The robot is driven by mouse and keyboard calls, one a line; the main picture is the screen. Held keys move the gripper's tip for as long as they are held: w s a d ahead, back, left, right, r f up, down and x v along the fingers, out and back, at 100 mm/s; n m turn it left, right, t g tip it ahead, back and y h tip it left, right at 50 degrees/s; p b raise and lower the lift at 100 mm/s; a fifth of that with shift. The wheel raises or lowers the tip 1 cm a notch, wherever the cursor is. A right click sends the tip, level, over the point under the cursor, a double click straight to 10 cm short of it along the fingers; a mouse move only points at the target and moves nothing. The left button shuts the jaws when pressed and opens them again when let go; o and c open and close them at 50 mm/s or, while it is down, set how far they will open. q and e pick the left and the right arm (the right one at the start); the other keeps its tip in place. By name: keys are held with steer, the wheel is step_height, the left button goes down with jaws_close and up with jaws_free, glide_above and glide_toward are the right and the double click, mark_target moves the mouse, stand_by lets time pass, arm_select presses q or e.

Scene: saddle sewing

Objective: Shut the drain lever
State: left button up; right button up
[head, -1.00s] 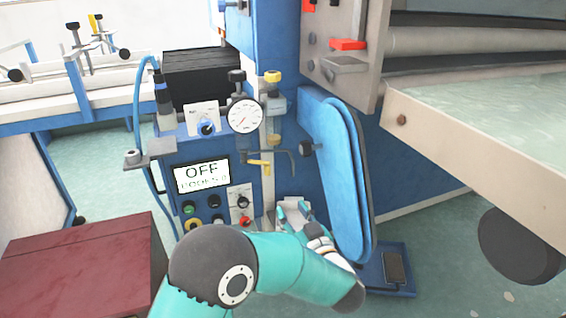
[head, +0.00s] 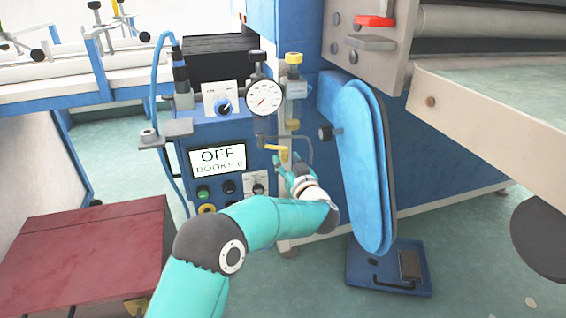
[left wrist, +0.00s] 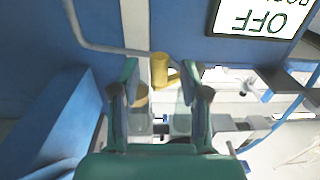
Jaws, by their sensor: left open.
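The yellow drain lever (head: 281,153) is on the fitting below the air filter, right of the control panel. It lies roughly sideways in the head view. My left gripper (head: 290,169) is just below and in front of it, open and empty. In the left wrist view, the yellow lever (left wrist: 160,71) shows between and just beyond the two teal fingertips of the gripper (left wrist: 161,80). I cannot tell whether a finger touches it. My right gripper is not in view.
The display (head: 217,159) reads OFF, beside a gauge (head: 264,97). A bent dark rod (head: 305,140) is close by the lever. A tall blue padded board (head: 362,165) stands to the right. A dark red box (head: 85,255) is at lower left.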

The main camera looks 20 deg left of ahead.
arm_select(q)
steer(key=shift+w+a, duration=0.4)
steer(key=shift+w, duration=0.1)
jaws_close()
